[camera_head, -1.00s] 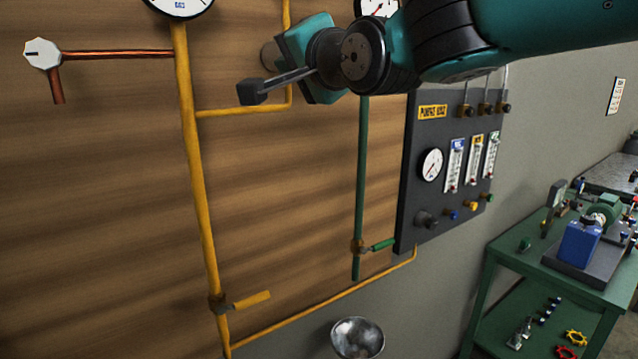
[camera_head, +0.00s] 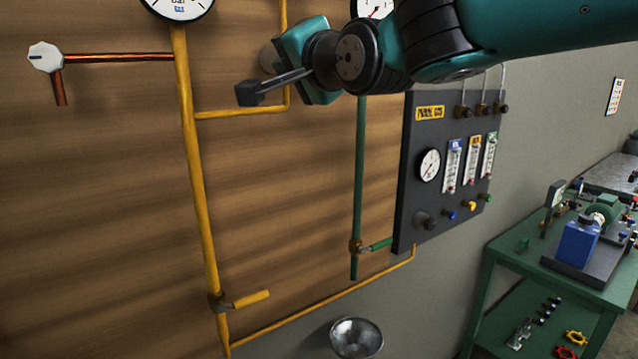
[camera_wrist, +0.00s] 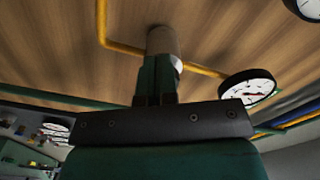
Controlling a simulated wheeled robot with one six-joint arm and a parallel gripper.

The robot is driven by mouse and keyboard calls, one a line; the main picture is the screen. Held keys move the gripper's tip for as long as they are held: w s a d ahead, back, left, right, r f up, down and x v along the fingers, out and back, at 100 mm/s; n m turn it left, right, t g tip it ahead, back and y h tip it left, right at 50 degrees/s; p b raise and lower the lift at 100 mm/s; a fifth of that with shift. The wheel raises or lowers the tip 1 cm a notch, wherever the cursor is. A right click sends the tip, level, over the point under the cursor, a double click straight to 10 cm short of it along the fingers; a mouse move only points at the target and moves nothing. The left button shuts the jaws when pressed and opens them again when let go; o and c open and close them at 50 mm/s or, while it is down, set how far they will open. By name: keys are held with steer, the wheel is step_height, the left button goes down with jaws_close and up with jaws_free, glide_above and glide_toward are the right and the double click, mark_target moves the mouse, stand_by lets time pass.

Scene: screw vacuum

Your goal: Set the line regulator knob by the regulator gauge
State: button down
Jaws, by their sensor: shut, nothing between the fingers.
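The regulator knob (camera_wrist: 162,40) is a grey-brown cylinder on the yellow pipe in the wrist view, with part of a pale end face showing beside my fingers. In the head view the knob (camera_head: 267,58) is mostly hidden behind my wrist. My gripper (camera_wrist: 157,82) is shut and empty, its fingertips in front of the knob's end and overlapping it. I cannot tell whether they touch. A round white gauge (camera_wrist: 248,88) with a black rim and a reddish needle is right of the knob; its reading is too small. In the head view a gauge (camera_head: 372,8) is cut by the top edge.
Another large gauge (camera_head: 180,6) is at the top left, above a yellow pipe (camera_head: 195,160). The purge panel (camera_head: 408,180) hangs at right. A metal bowl (camera_head: 356,338) is below, and a green workbench (camera_head: 510,245) stands at right.

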steer(key=b, duration=0.5)
steer(key=shift+w+d+r, duration=0.1)
steer(key=shift+w+d, duration=0.1)
steer(key=shift+w, duration=0.1)
stand_by(1.4)
steer(key=shift+a, duration=0.1)
steer(key=b+v, duration=0.3)
steer(key=f+b+v, duration=0.1)
steer(key=b+v, duration=0.1)
steer(key=shift+s+a, duration=0.25)
steer(key=shift+s, duration=0.05)
stand_by(0.3)
steer(key=p+x, duration=0.2)
steer(key=r+p+x, duration=0.1)
steer(key=x, duration=0.2)
steer(key=shift+w+d+r+p, duration=0.1)
steer(key=shift+w+p, duration=0.05)
steer(key=shift+p, duration=0.2)
